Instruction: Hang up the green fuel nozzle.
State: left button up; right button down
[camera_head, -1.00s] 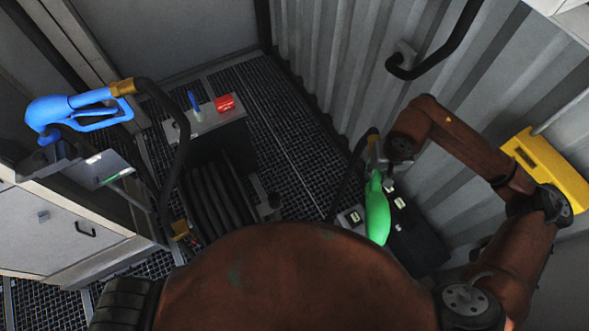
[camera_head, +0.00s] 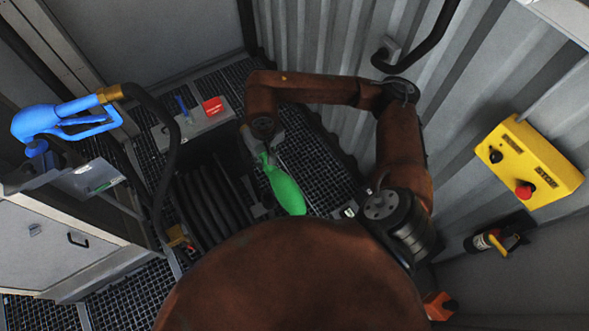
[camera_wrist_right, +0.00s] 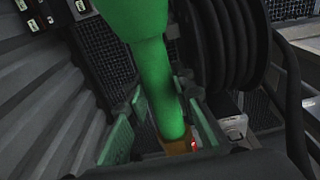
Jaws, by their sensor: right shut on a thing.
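The green fuel nozzle (camera_head: 284,188) is in my right gripper (camera_head: 264,152), in the middle of the head view above the grated floor. In the right wrist view the green nozzle (camera_wrist_right: 160,85) runs down between the two fingers of my right gripper (camera_wrist_right: 165,130), which are shut on it. Its brass-coloured end shows low between the fingers. A blue fuel nozzle (camera_head: 50,122) sits in a holder (camera_head: 75,178) at the left, with a black hose. My left gripper is not in view. I cannot see an empty holder for the green nozzle clearly.
A hose reel (camera_head: 205,195) stands on the floor left of the green nozzle. A grey box top (camera_head: 197,124) carries a red item (camera_head: 213,106). A yellow button box (camera_head: 530,165) and a fire extinguisher (camera_head: 490,240) are on the right wall.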

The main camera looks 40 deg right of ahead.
pick_arm(q)
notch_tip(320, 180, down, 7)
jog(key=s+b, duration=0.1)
jog(key=b, duration=0.6)
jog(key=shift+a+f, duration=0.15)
pick_arm(e)
jog(key=s+d+f+m, duration=0.1)
jog(key=d+f+m, duration=0.4)
jog(key=f+m, duration=0.3)
jog(key=s+d+f+m+g+h, duration=0.1)
jog(key=d+f+m, duration=0.4)
jog(key=f+m, duration=0.2)
jog(key=s+d+f+m+g+h, duration=0.1)
jog(key=d+f+m, duration=0.3)
jog(key=f+m, duration=0.4)
jog(key=shift+s+d+f+m, duration=0.4)
jog(key=shift+s+m, duration=0.2)
jog(key=shift+m, duration=0.3)
pick_arm(q)
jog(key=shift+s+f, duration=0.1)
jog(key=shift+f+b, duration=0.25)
jog(key=shift+b, duration=0.15)
pick_arm(e)
jog(key=shift+f, duration=0.35)
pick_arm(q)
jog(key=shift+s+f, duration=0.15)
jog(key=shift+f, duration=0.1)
pick_arm(e)
jog(key=shift+f, duration=0.25)
